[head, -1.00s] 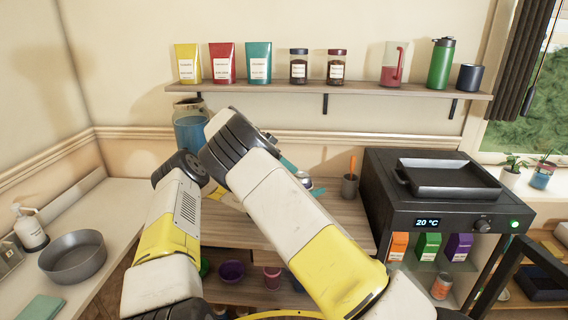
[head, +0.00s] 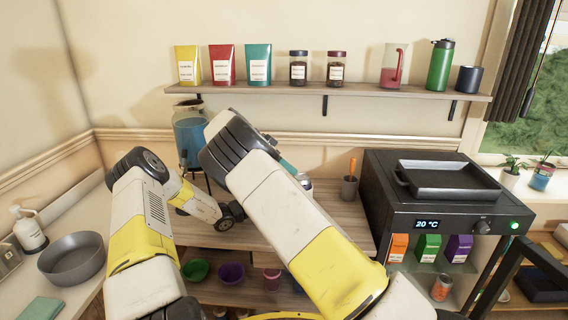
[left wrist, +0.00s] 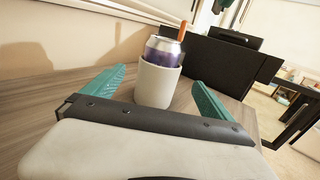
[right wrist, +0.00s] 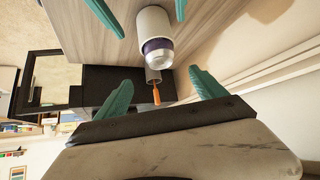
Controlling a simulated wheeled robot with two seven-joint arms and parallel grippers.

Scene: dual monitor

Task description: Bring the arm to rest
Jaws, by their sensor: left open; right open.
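My left gripper (left wrist: 158,78) is open and empty in the left wrist view. Beyond its teal fingers, a purple-and-silver can (left wrist: 163,50) stands in a pale cup (left wrist: 155,84) on the wooden counter. My right gripper (right wrist: 160,78) is open and empty in the right wrist view. The can (right wrist: 157,50) and cup (right wrist: 152,22) lie beyond its fingers, apparently untouched. Two more teal fingertips show at that view's top edge. In the head view, my right arm hides the left gripper and most of the right one; the can (head: 305,182) shows partly beside that arm.
A grey cup (head: 349,188) with an orange-handled tool stands beside the black oven (head: 430,195). A blue-filled dispenser (head: 188,135) stands behind my arms. A wall shelf (head: 400,92) holds pouches, jars and bottles.

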